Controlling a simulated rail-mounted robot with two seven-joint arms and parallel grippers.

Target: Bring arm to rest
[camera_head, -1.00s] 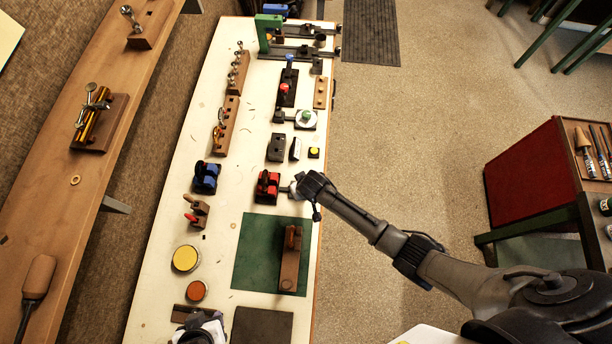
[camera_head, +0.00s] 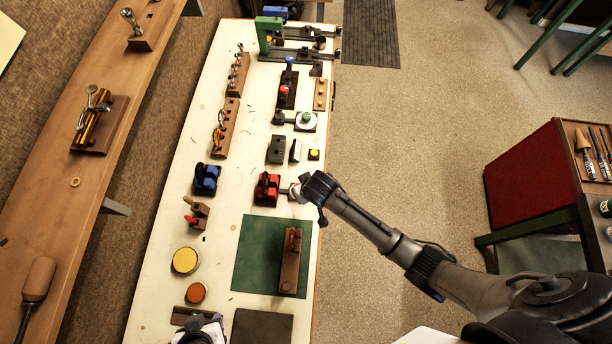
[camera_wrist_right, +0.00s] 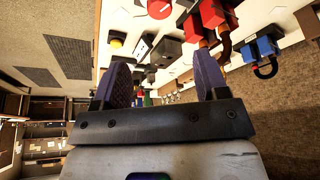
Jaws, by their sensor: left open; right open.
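My right arm (camera_head: 385,235) reaches in from the right in the head view, and its dark wrist is over the bench's right edge beside a red clamp-like block (camera_head: 267,188). My right gripper (camera_wrist_right: 160,82) shows in the right wrist view with its two dark fingers wide apart and nothing between them. The red block also shows beyond the fingers in the wrist view (camera_wrist_right: 212,14). My left gripper (camera_head: 203,330) is at the bottom edge of the head view, partly cut off, low over the bench; its fingers are hard to make out.
The white bench (camera_head: 150,300) holds a blue block (camera_head: 206,178), a green mat (camera_head: 255,262) with a wooden fixture (camera_head: 290,270), and yellow (camera_head: 185,260) and orange (camera_head: 196,293) discs. A wooden shelf (camera_head: 60,200) runs along the left. Open floor (camera_head: 430,150) lies right of the bench.

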